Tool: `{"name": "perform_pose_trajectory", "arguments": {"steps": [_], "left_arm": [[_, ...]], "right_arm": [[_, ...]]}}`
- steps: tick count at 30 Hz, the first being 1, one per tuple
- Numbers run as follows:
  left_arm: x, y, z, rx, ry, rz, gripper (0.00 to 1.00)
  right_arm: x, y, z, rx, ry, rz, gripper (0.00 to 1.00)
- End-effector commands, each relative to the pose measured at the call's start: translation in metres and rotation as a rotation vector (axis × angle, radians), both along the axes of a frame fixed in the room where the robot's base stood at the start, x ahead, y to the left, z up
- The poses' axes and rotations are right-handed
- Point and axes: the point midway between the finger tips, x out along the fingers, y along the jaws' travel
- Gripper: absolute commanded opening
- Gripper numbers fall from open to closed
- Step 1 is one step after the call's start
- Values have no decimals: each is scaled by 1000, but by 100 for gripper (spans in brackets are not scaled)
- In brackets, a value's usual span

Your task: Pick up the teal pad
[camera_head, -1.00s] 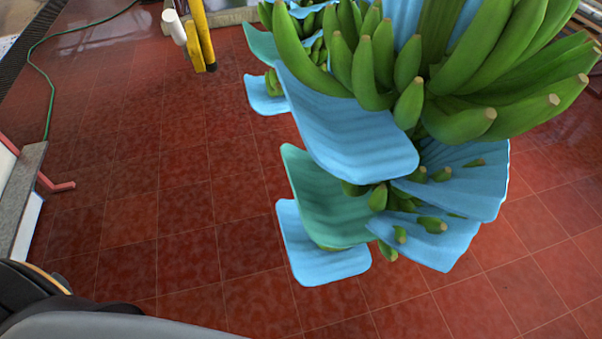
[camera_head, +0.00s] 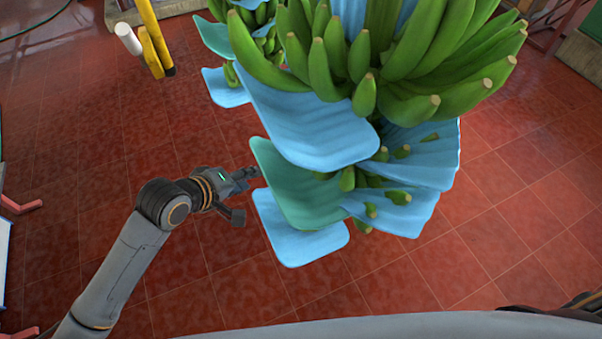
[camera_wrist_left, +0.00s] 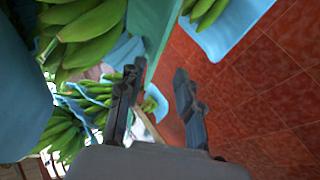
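The teal pad (camera_head: 290,195) hangs on the near banana stem, between a larger blue pad above and a smaller blue pad below. In the left wrist view the teal pad (camera_wrist_left: 152,28) comes down from the top, just beyond the fingers. My left gripper (camera_head: 246,190) is at the pad's left edge in the head view, with its fingers apart. In the left wrist view the left gripper (camera_wrist_left: 156,78) is open with nothing held between its fingers; whether it touches the pad cannot be told. My right gripper is not in view.
Green bananas (camera_head: 420,60) hang above and right of the pad. The large blue pad (camera_head: 310,125) is above it and the smaller blue pad (camera_head: 300,243) below. Another stem with a second teal pad (camera_head: 212,38) hangs behind.

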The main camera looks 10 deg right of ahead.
Motion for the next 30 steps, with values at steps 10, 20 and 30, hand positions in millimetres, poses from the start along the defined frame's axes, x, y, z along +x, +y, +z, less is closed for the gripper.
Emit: {"name": "perform_pose_trajectory", "arguments": {"steps": [10, 20, 30], "left_arm": [[32, -31, -35, -3, 3, 0, 35], [47, -44, -53, -2, 0, -1, 35], [67, -63, -76, -2, -1, 0, 35]], "right_arm": [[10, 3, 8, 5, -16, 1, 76], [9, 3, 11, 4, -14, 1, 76], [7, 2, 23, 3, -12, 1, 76]]}}
